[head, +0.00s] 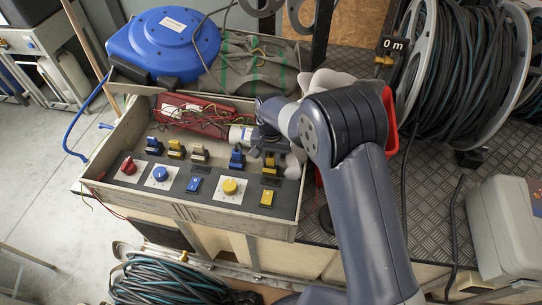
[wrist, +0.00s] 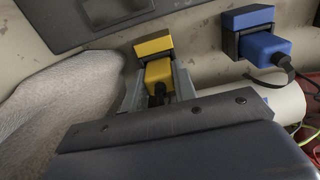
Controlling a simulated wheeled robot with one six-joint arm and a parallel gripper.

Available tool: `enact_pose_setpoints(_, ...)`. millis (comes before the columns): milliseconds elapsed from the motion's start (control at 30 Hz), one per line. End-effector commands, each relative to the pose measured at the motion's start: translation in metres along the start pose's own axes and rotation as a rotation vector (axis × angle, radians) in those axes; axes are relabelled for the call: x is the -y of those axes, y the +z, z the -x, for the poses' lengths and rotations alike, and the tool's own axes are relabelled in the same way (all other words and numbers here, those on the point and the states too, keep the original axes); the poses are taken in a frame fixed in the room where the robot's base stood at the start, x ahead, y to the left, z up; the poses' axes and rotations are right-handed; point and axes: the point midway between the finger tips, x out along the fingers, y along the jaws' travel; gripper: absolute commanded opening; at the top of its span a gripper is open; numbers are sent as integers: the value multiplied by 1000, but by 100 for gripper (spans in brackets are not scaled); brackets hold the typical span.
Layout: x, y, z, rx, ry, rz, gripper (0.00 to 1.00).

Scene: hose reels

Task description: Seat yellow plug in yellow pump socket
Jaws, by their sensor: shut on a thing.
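The yellow plug (wrist: 158,72) is between the two metal fingers of my gripper (wrist: 158,84), with its dark cord end toward my wrist. My gripper is shut on it. The yellow socket (wrist: 153,46) is directly in front of the plug, lined up with it. The plug's front meets the socket's edge in the wrist view; I cannot tell how deep it sits. In the head view my gripper (head: 270,150) is at the right end of the socket row, over the yellow socket (head: 270,166), and mostly hides the plug.
A blue plug (wrist: 265,48) with a black cord sits at the neighbouring blue socket (wrist: 250,18). A grey-white cloth (wrist: 60,110) lies close beside my gripper.

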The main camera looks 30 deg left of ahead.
Motion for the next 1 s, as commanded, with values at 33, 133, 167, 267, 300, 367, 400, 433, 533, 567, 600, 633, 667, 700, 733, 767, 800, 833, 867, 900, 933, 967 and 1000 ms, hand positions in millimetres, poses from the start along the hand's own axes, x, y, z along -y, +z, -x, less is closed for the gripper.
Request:
enact_pose_setpoints(33,0,0,-2,0,0,0,28)
enact_pose_setpoints(133,0,0,-1,0,0,0,36)
enact_pose_setpoints(167,0,0,-1,0,0,0,39)
enact_pose_setpoints(267,0,0,-1,0,0,0,47)
enact_pose_setpoints(300,0,0,-1,0,0,0,48)
enact_pose_setpoints(367,0,0,-1,0,0,0,48)
enact_pose_setpoints(400,0,0,-1,0,0,0,48)
enact_pose_setpoints(433,0,0,-1,0,0,0,48)
enact_pose_setpoints(533,0,0,0,0,0,0,48)
enact_pose_setpoints(567,0,0,2,0,0,0,48)
enact_pose_setpoints(600,0,0,4,0,0,0,48)
enact_pose_setpoints(633,0,0,6,-1,-1,0,48)
enact_pose_setpoints(667,0,-1,10,-2,-1,0,48)
enact_pose_setpoints(700,1,-1,16,-4,-2,0,48)
enact_pose_setpoints(733,1,-1,21,-4,-3,0,48)
enact_pose_setpoints(767,1,-1,27,-4,-2,0,48)
enact_pose_setpoints(800,1,-1,36,-5,-3,0,48)
enact_pose_setpoints(833,1,-1,43,-5,-3,0,48)
enact_pose_setpoints(867,1,-1,50,-6,-3,0,48)
enact_pose_setpoints(900,1,-1,59,-5,-3,0,48)
enact_pose_setpoints(933,1,-1,65,-5,-3,0,48)
enact_pose_setpoints(967,0,-1,72,-4,-3,0,48)
enact_pose_setpoints(1000,1,-1,80,-5,-3,0,48)
